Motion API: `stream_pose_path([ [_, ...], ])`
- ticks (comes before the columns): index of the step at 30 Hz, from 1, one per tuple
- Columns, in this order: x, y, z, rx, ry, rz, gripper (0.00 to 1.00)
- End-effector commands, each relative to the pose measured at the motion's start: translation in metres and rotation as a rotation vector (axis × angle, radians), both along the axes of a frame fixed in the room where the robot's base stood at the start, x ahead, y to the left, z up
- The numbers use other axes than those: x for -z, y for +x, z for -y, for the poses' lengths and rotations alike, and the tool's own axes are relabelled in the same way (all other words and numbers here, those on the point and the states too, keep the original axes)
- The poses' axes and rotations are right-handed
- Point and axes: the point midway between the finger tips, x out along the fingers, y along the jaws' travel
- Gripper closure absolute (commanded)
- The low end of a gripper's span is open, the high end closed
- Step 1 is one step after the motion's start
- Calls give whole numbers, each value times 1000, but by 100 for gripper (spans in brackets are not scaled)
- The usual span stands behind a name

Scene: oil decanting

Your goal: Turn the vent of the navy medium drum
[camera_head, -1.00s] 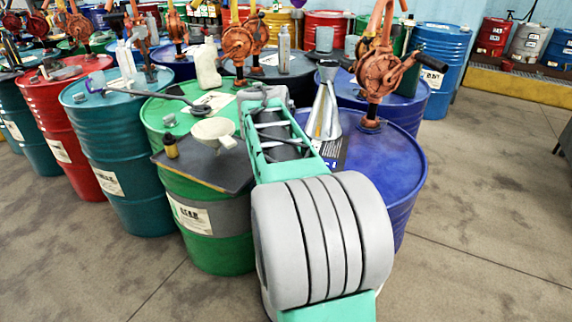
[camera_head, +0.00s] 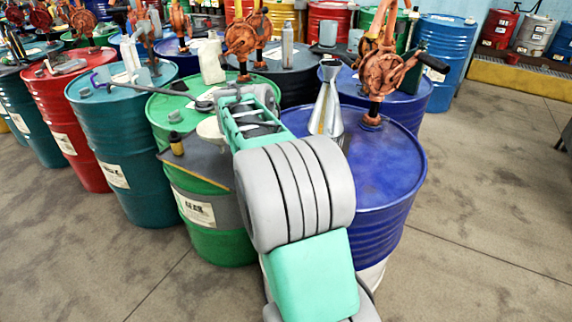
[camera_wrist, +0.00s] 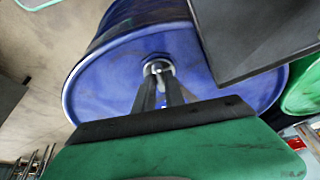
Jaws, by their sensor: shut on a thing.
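The navy drum (camera_head: 385,185) stands at the centre right of the head view, its left part hidden behind my arm. In the wrist view the blue drum's lid (camera_wrist: 110,85) fills the middle, with a small round metallic vent (camera_wrist: 158,67) near its centre. My gripper (camera_wrist: 160,78) has its two dark fingers reaching the vent and shut on it. How deep the grip goes is hard to see. In the head view my fingers and the vent are hidden behind my own arm.
An orange hand pump (camera_head: 382,75) and a metal funnel (camera_head: 327,100) stand on the blue lids. Left, a dark board (camera_head: 207,168) with a small bottle (camera_head: 176,144) lies on a green drum (camera_head: 225,235). A dark flat panel (camera_wrist: 255,35) is close in the wrist view. Floor right is clear.

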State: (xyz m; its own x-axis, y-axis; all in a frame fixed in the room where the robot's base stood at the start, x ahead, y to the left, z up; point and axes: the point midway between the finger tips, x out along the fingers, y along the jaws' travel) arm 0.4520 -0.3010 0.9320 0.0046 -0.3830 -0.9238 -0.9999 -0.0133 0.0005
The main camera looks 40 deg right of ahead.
Motion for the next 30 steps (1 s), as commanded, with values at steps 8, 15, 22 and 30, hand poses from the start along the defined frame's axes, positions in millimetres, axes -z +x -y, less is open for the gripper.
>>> stream_pose_path([
  [8, 0, -1, 1, 5, -2, 1, 85],
  [15, 0, 0, 0, 1, -1, 0, 65],
  [22, 0, 0, -1, -1, 0, 1, 64],
  [30, -36, 1, -14, -2, -2, 4, 64],
])
